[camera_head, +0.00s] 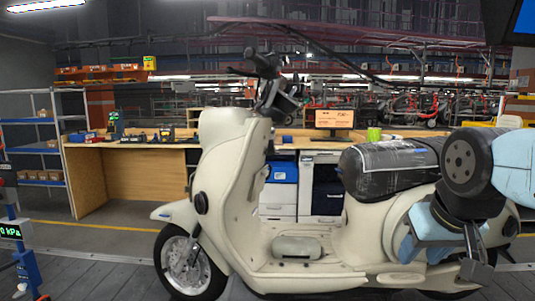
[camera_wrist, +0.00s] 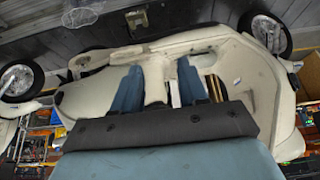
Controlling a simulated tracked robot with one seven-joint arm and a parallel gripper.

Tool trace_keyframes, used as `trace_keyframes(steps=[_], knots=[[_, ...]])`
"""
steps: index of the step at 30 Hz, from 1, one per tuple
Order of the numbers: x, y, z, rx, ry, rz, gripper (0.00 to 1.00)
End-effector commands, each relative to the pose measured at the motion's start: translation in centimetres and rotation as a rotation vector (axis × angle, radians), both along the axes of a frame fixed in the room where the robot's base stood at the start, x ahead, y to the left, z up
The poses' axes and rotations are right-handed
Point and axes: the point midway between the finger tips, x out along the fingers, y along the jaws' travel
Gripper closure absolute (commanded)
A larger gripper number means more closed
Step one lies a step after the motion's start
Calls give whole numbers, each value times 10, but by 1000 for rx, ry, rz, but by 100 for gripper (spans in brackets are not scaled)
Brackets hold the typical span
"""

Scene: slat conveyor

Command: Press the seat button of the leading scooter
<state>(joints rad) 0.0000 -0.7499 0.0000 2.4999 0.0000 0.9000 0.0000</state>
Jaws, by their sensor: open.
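A cream scooter (camera_head: 230,225) stands upright in the head view, facing left. Its long seat (camera_head: 385,170) is dark and looks wrapped in shiny film. My gripper (camera_head: 424,246) is low beside the rear side panel, with its light blue fingers apart. In the wrist view my gripper (camera_wrist: 158,78) is open, with a pale part of the cream bodywork (camera_wrist: 245,75) showing between and beyond the fingers. I cannot tell whether the fingers touch the body. I cannot make out the seat button in either view; my arm hides part of the scooter's rear.
A wooden counter (camera_head: 115,180) stands behind the scooter, with a monitor (camera_head: 334,119) and a green canister (camera_head: 374,134) on it. A blue-shelved rack (camera_head: 38,150) is at left. Another cream body part (camera_wrist: 6,132) shows at the wrist view's left edge.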

Motion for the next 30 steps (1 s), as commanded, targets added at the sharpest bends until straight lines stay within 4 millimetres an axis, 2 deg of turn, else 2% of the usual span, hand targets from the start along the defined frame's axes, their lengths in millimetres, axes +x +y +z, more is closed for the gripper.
trace_keyframes(steps=[5, 18, 30], knots=[[0, 0, 0, 0, 0, 0, 59], [0, 0, 0, 0, 0, 0, 100], [0, 0, 0, 0, 0, 0, 100]])
